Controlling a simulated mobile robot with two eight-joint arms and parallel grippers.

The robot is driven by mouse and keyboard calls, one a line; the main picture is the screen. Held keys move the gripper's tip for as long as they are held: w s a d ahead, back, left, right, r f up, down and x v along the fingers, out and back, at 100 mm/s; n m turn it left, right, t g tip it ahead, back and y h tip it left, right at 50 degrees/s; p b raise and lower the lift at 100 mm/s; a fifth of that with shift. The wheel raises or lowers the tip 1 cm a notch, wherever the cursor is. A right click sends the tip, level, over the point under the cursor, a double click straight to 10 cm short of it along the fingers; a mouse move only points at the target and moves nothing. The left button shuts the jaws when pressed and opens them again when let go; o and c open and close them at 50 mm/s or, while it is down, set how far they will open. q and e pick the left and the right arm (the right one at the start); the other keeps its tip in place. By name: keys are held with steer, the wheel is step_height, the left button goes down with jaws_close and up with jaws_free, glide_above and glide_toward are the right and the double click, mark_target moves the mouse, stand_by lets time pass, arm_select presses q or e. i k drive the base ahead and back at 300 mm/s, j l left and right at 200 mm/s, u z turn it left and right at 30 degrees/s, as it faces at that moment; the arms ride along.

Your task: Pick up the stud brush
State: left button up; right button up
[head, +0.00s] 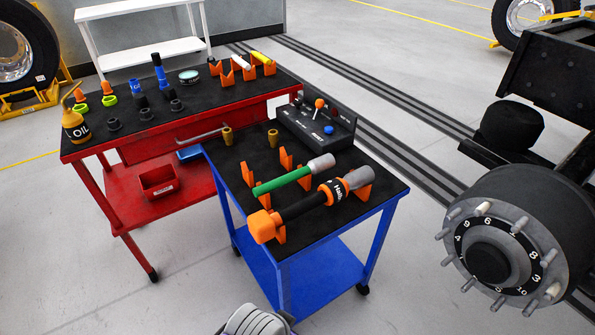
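I cannot tell for sure which tool is the stud brush. A green-handled tool with a grey cylindrical head (284,181) lies in orange holders on the blue cart and may be it. Smaller white and yellow tools (262,58) lie in orange holders at the back right of the red table, their ends too small to make out. Neither of my grippers shows in the head view. A grey part (256,320) at the bottom edge looks like mine, but shows no fingers.
The blue cart (262,263) also bears a black and orange power tool (315,201) and a control box (316,126). The red table (215,112) holds an oil can (75,125) and several sockets. A wheel hub with studs (497,250) stands at right. Floor between cart and hub is clear.

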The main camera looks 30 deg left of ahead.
mark_target(320, 165)
steer(key=u, duration=1.1)
steer(key=l, duration=0.15)
steer(key=i, duration=0.05)
